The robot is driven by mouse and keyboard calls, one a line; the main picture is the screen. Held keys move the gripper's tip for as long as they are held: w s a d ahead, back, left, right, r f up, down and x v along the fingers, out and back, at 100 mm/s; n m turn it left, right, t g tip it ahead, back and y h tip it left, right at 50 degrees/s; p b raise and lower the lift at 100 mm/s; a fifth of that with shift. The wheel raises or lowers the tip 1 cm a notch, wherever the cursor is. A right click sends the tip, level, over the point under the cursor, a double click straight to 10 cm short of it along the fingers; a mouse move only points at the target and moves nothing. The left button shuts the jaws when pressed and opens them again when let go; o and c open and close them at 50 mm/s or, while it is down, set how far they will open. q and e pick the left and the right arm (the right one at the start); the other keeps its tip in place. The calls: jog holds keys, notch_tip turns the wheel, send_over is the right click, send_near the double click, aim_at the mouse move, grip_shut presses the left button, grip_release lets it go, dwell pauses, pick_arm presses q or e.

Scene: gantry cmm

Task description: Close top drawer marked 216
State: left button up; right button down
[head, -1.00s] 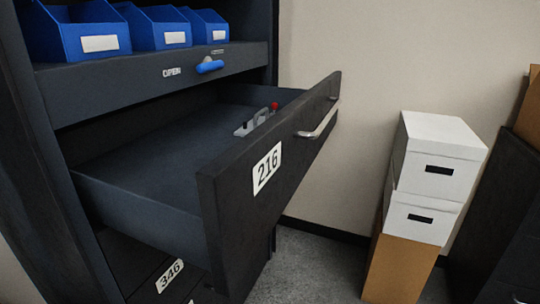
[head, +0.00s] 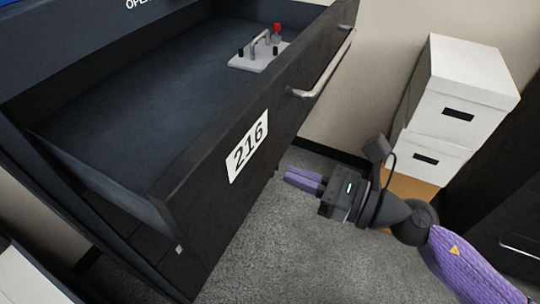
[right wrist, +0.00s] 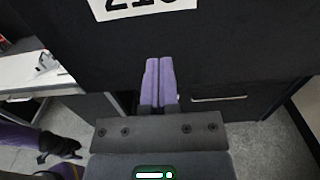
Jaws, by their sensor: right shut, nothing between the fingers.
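The top drawer marked 216 (head: 205,185) is pulled well out of the dark cabinet. Its white 216 label (head: 247,146) and silver bar handle (head: 322,68) are on the front panel. My right gripper (head: 288,178) is shut and empty, pointing at the drawer front from the right, below the handle. In the right wrist view its purple fingers (right wrist: 158,80) are together, with the dark drawer front (right wrist: 230,45) ahead and the label (right wrist: 140,5) above. I cannot tell whether the fingertips touch the panel. My left gripper is not seen in the head view.
A grey fixture with a red knob (head: 260,52) lies inside the drawer. White boxes (head: 460,90) stand stacked against the wall at right, beside a dark cabinet (head: 515,200). Grey carpet (head: 290,250) is clear in front of the drawer.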

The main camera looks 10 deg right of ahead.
aim_at(255, 161)
jog(key=p+x, duration=0.1)
jog(key=x, duration=0.3)
jog(key=shift+a+r, duration=0.1)
jog(key=shift+r, duration=0.05)
jog(key=shift+w+a, duration=0.25)
jog(key=shift+a, duration=0.1)
